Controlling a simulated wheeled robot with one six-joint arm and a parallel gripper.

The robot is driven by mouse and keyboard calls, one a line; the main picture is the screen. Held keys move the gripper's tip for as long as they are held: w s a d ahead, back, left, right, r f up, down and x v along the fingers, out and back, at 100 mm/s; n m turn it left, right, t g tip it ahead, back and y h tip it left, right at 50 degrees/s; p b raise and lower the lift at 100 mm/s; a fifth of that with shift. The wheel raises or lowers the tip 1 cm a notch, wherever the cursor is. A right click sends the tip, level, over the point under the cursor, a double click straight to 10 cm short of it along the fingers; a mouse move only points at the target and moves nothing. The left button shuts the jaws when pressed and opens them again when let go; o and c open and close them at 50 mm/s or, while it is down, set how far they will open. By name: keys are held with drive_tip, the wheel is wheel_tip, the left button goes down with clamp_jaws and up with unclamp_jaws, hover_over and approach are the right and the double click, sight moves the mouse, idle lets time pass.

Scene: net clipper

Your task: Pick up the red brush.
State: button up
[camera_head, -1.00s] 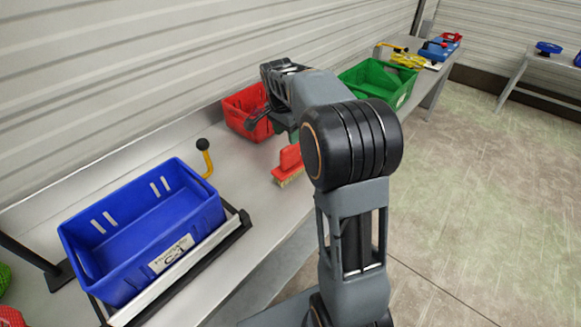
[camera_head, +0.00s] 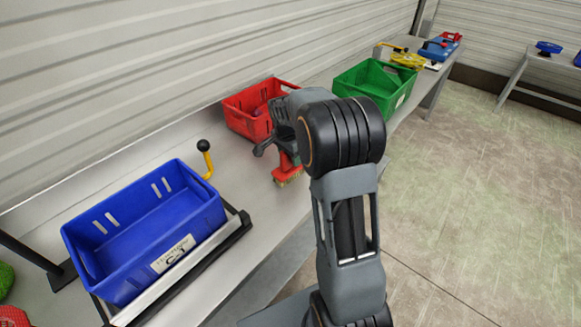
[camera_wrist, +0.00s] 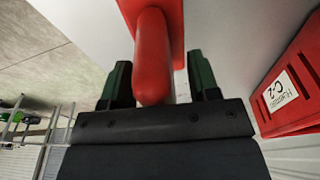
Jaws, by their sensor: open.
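The red brush (camera_head: 287,171) stands on the grey bench between the blue and red crates, bristles down, partly covered by my arm in the head view. In the wrist view its red handle (camera_wrist: 154,60) points toward my gripper (camera_wrist: 158,82). The two dark green fingers are apart, one on each side of the handle's end, with a visible gap on the right side. My gripper (camera_head: 268,146) is at the brush in the head view, its fingers partly hidden by my arm.
A blue crate (camera_head: 205,205) sits in a rack on the left, beside a yellow lever with a black knob (camera_head: 204,146). A red crate (camera_head: 240,118) stands close behind the brush. A green crate (camera_head: 390,88) stands farther right. Bare bench (camera_head: 235,170) lies left of the brush.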

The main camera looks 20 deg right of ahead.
drive_tip(key=shift+c, duration=0.2)
clamp_jaws()
idle(0.3)
